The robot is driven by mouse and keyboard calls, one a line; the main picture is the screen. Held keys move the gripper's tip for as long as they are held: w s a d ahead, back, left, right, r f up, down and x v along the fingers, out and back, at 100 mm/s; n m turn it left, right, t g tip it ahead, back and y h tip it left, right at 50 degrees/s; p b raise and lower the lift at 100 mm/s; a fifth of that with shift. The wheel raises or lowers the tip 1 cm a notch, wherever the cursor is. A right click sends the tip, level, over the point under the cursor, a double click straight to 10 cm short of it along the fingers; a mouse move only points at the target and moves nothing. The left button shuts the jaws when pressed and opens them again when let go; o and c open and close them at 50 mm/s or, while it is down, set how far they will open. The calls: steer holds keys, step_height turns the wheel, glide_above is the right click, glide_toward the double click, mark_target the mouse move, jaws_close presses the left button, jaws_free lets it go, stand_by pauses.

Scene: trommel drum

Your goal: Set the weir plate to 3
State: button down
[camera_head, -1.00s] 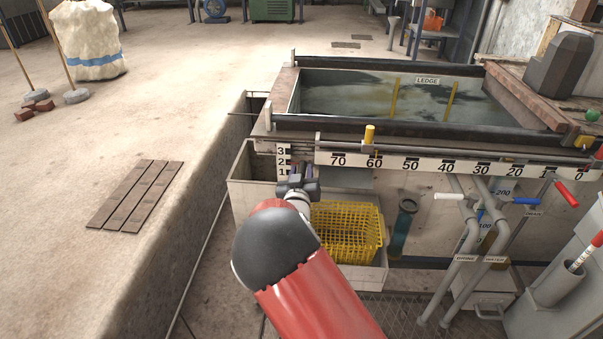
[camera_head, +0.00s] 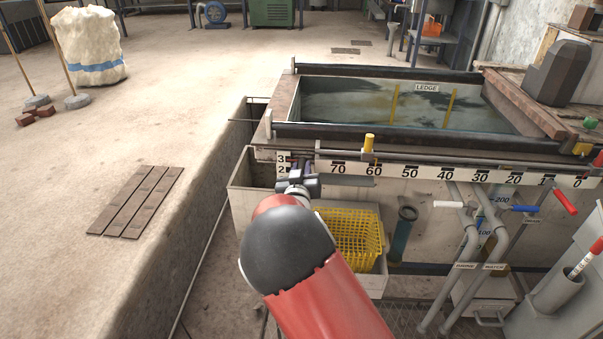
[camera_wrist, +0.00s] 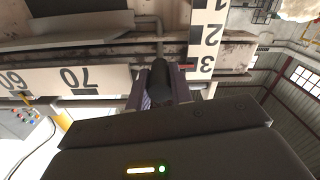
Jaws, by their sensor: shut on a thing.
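The weir plate (camera_head: 345,181) is a grey plate under the long ruler on the tank's front. In the wrist view the weir plate (camera_wrist: 80,25) joins a bent rod that leads to a dark handle (camera_wrist: 161,82). My gripper (camera_head: 297,175) is shut on this handle; it also shows in the wrist view (camera_wrist: 162,88). The short upright scale (camera_head: 282,160) marked 1, 2, 3 is just left of the gripper. In the wrist view, which is upside down, a small red mark beside the handle is level with the 3 on the scale (camera_wrist: 209,40).
The long ruler (camera_head: 410,172) carries a yellow-knobbed slider (camera_head: 369,143). A yellow basket (camera_head: 350,238) stands below the gripper. Pipes with white, blue and red levers (camera_head: 565,202) are at the right. The tank (camera_head: 430,131) is behind; open floor lies left of the pit.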

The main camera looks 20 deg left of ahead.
steer(key=c, duration=1.4)
jaws_free()
steer(key=shift+r, duration=0.35)
steer(key=shift+o, duration=0.7)
steer(key=shift+f, duration=0.1)
steer(key=shift+f, duration=0.1)
